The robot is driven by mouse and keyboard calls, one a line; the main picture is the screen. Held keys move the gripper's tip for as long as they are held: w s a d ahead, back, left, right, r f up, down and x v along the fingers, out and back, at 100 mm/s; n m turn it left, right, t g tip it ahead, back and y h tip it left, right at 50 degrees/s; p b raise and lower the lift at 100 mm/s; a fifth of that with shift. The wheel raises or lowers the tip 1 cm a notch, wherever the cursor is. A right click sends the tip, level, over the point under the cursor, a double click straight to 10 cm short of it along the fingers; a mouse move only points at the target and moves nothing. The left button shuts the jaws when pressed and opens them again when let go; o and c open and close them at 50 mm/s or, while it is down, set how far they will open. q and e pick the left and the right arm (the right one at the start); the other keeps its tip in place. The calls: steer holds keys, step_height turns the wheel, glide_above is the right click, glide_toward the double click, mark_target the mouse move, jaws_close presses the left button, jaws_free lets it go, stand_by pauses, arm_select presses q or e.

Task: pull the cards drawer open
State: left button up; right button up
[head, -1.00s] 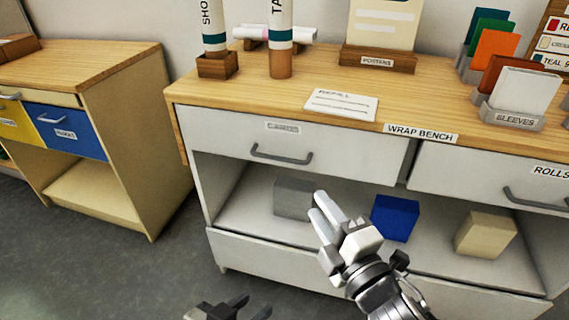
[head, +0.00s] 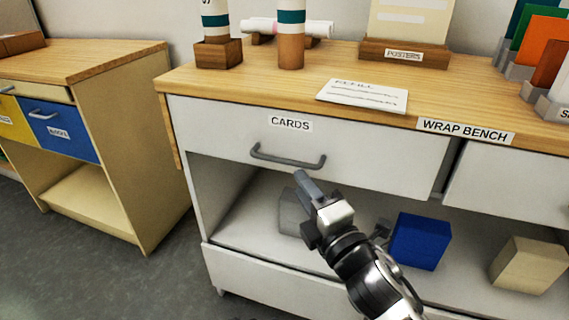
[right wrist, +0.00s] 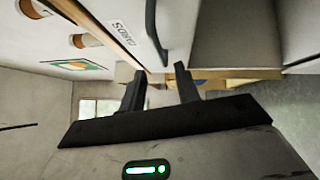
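The cards drawer (head: 215,120) is the white front at the upper left of the wrap bench, labelled CARDS. It looks shut, flush with the bench. Its grey bar handle (head: 288,162) runs across the middle of the front. My right gripper (head: 302,180) is just below and in front of the handle, pointing up at it. In the right wrist view my two right fingers (right wrist: 159,72) are apart with nothing between them, and the handle (right wrist: 152,28) lies just beyond their tips. I cannot tell any contact. My left gripper is not in view.
Below the drawer an open shelf holds a grey block (head: 291,212), a blue block (head: 420,241) and a beige block (head: 530,265). A second drawer (head: 510,180) is at right. A separate wooden cabinet (head: 125,150) stands at left, with floor between.

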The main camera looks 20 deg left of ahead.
mark_target(284, 159)
steer(key=b+x, duration=0.1)
steer(key=x, duration=0.7)
steer(key=shift+w+a+b, duration=0.1)
steer(key=shift+w+b, duration=0.05)
steer(key=shift+b, duration=0.15)
steer(key=shift+w+a, duration=0.1)
steer(key=shift+w, duration=0.05)
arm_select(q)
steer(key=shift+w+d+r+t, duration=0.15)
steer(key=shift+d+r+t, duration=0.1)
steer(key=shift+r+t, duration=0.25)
arm_select(e)
jaws_close()
